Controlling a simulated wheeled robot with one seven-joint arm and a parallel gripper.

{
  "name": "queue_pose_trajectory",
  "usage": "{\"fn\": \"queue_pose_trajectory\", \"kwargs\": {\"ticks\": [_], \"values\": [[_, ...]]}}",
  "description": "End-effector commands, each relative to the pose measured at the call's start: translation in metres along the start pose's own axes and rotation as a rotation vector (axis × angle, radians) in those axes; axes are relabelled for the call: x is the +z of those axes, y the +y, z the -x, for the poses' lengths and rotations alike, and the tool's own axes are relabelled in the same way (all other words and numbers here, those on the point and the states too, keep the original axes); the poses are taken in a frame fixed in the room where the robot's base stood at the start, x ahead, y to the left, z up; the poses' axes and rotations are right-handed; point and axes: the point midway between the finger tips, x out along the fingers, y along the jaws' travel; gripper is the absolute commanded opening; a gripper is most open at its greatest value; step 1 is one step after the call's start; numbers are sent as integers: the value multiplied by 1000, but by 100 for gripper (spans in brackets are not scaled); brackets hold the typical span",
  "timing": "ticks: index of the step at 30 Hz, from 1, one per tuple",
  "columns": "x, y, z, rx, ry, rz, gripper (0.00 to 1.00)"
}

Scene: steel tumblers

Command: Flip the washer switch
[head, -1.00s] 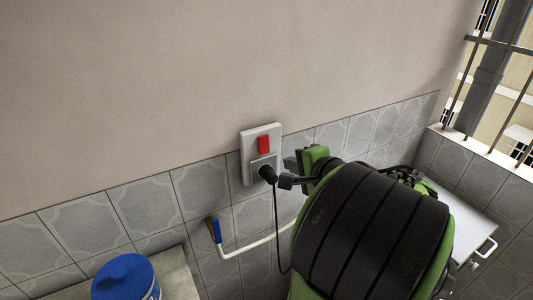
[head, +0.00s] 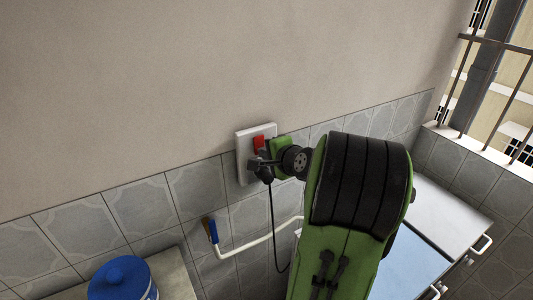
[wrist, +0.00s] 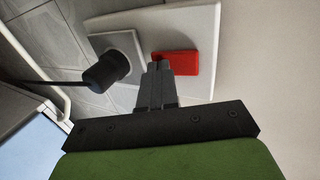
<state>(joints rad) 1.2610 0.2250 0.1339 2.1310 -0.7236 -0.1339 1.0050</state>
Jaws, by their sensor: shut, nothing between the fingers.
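The red washer switch (head: 258,143) sits in the upper part of a white wall plate (head: 243,172). It also shows in the wrist view (wrist: 184,63) as a plain red rocker. My gripper (head: 251,162) is shut and empty, its dark fingers pointing at the plate just below the switch. In the wrist view the fingertips (wrist: 158,66) lie at the left edge of the red switch, slightly overlapping it. I cannot tell whether they touch it. A black plug (wrist: 106,72) sits in the socket beside the switch, close to my fingers.
A black cord (head: 274,230) hangs from the plug. A white pipe with a blue-handled tap (head: 212,231) is below the plate. A blue-lidded container (head: 121,277) stands on a ledge at lower left. The wall above is bare. A barred window is at right.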

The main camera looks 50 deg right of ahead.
Motion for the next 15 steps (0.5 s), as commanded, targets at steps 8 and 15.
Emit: {"fn": "queue_pose_trajectory", "kwargs": {"ticks": [8,15], "values": [[0,11,-15,-138,0,2,0],[1,11,-17,-264,-2,3,0]]}}
